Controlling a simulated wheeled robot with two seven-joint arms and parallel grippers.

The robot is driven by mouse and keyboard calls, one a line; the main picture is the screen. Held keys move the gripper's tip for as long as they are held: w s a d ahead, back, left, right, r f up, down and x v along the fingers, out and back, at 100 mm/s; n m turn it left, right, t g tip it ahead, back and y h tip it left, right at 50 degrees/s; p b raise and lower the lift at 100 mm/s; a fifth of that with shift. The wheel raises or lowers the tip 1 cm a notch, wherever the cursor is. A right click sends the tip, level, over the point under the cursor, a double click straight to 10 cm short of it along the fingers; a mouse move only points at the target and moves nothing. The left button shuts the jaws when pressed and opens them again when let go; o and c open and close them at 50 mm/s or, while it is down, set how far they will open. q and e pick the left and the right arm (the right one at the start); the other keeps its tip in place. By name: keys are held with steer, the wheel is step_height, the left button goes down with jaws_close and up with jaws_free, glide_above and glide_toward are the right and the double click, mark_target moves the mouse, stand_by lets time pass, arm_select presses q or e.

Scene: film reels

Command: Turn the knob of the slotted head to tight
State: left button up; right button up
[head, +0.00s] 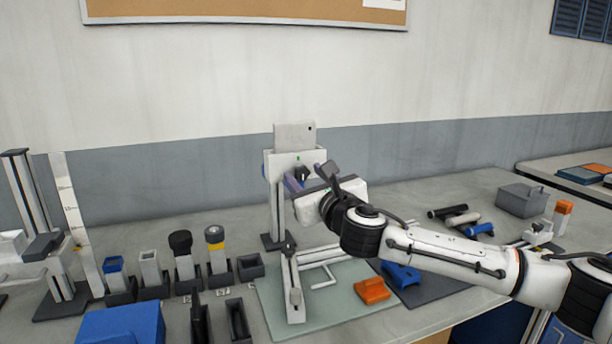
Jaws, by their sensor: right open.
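The slotted head (281,160) is a pale block on an upright post, with a grey plate standing up out of its top. The knob's exact setting is too small to read. My left gripper is not in view.
A pale green mat (265,300) under the stand holds an orange block (371,291). Several holders and tools stand in a row at the left, by a tall white ruler (70,215). Dark and blue cylinders (478,229) and a grey box (522,200) lie behind my right arm.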

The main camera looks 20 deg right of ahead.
steer(key=shift+w, duration=0.15)
steer(key=shift+c, duration=0.3)
steer(key=c, duration=1)
